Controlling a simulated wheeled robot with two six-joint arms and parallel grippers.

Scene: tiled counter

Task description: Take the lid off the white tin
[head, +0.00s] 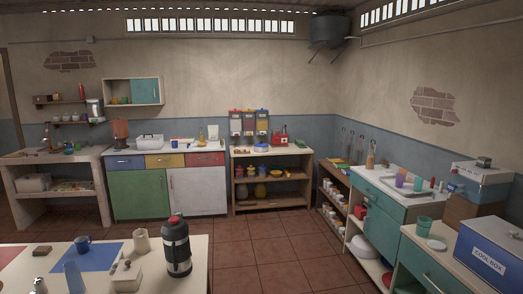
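Neither of my grippers shows in the head view. I cannot tell for sure which object is the white tin. A whitish box-shaped container (150,141) stands on the far counter with coloured doors. A small cream box-like object (126,281) with something on top stands on the near table, partly cut by the bottom edge. A flat pale round item (437,244) lies on the right counter beside a mint cup (424,227). Whether any of these has a separate lid is too small to tell.
The near table (200,275) also holds a black flask (176,250), a blue mug (82,244) and a pale jug (141,241). A blue cool box (488,262) stands at the right. Shelves (271,205) line the back. The tiled floor (280,245) between is clear.

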